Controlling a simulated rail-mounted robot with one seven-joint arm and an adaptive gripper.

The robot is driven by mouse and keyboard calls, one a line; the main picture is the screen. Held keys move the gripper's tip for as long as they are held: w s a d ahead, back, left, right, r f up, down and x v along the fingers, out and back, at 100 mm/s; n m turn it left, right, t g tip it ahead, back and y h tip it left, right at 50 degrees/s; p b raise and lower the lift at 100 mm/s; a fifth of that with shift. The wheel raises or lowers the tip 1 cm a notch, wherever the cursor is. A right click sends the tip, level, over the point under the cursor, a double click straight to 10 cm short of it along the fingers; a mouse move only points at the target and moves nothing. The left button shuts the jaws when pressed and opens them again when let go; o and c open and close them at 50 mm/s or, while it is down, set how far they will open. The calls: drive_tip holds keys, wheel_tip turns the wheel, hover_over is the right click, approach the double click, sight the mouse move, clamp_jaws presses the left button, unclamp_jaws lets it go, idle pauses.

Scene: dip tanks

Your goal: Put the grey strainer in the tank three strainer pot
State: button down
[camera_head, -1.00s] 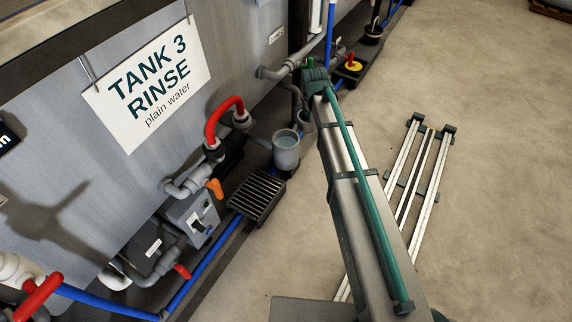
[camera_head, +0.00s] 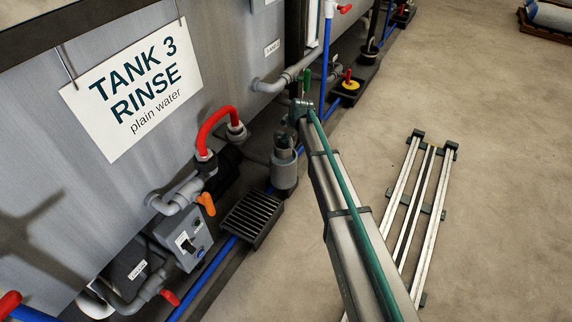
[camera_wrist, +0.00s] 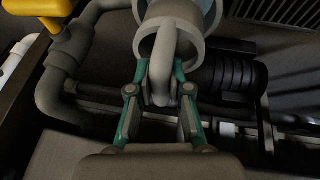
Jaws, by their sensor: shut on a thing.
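My gripper's green fingers (camera_wrist: 160,105) are closed around the curved grey handle of the grey strainer (camera_wrist: 172,40) in the wrist view. In the head view the strainer (camera_head: 284,148) is a small grey cylinder at the mouth of the tank three strainer pot (camera_head: 284,180). The pot is a grey cup beside the tank, below the red pipe. I cannot tell how deep the strainer sits in the pot. My fingers are mostly hidden in the head view.
The Tank 3 Rinse sign (camera_head: 135,88) hangs on the tank wall. The red pipe (camera_head: 217,122), an orange-handled valve (camera_head: 206,203) and a black grate (camera_head: 254,217) are close to the pot. Rails (camera_head: 418,205) lie on the floor at right, with open floor beyond.

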wheel_tip(320, 180, down, 14)
drive_tip(key=b, duration=0.4)
drive_tip(key=shift+b, duration=0.4)
drive_tip(key=shift+f, duration=0.15)
drive_tip(key=c, duration=1.1)
unclamp_jaws()
